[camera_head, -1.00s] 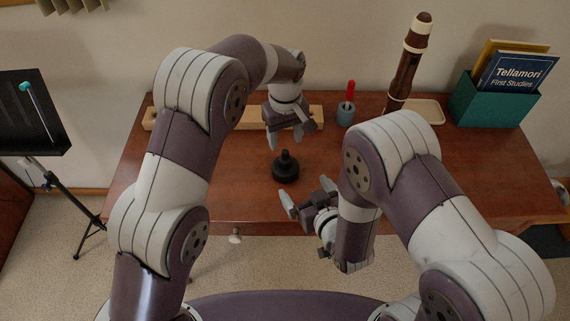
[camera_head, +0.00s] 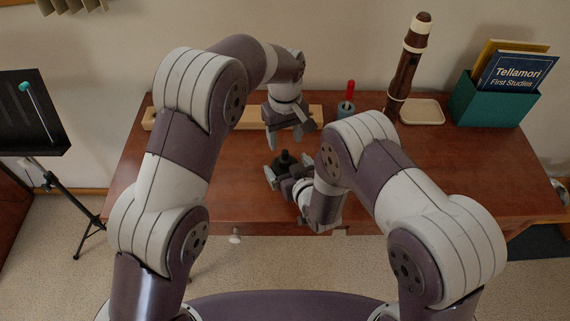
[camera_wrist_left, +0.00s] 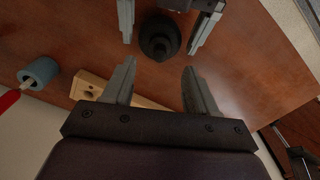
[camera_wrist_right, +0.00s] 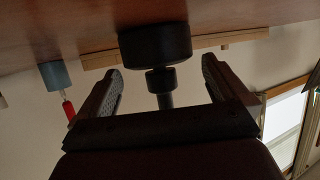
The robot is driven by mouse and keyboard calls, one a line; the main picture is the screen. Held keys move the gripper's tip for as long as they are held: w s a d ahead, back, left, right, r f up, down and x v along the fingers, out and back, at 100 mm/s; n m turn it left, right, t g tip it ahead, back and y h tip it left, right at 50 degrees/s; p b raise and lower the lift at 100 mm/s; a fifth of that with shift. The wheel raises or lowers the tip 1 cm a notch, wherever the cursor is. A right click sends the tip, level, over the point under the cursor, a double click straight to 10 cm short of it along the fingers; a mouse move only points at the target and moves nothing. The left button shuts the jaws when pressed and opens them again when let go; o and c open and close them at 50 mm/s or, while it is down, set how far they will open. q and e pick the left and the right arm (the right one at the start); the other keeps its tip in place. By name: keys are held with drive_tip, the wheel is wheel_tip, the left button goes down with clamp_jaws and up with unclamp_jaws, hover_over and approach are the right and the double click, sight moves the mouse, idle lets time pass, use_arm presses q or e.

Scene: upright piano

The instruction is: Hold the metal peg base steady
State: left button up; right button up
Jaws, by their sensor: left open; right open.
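The black metal peg base (camera_head: 285,158), a round foot with a narrower knobbed stem, stands upright on the brown table. It also shows in the left wrist view (camera_wrist_left: 158,40) and the right wrist view (camera_wrist_right: 155,45). My right gripper (camera_head: 284,170) is open, low at the table, with its fingers on either side of the base; a gap shows at each side. Its palm hides part of the base in the head view. My left gripper (camera_head: 287,138) is open and empty, pointing down above and behind the base.
A pale wooden block with holes (camera_head: 230,119) lies behind my left gripper. A blue-grey cup with a red-handled tool (camera_head: 347,108), a brown wind instrument (camera_head: 407,70), a cream tray (camera_head: 422,112) and a teal book box (camera_head: 492,104) stand farther right.

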sight(285, 151)
drive_tip(key=c, duration=1.8)
use_arm(q)
drive_tip(key=n, duration=0.5)
drive_tip(key=shift+n, duration=0.4)
use_arm(e)
clamp_jaws()
use_arm(q)
drive_tip(key=n, duration=0.3)
drive_tip(key=shift+n, duration=0.3)
drive_tip(key=n, duration=0.6)
drive_tip(key=shift+n, duration=0.4)
drive_tip(key=n, duration=0.6)
drive_tip(key=shift+f, duration=0.1)
wheel_tip(285, 151, down, 8)
drive_tip(key=shift+r, duration=0.1)
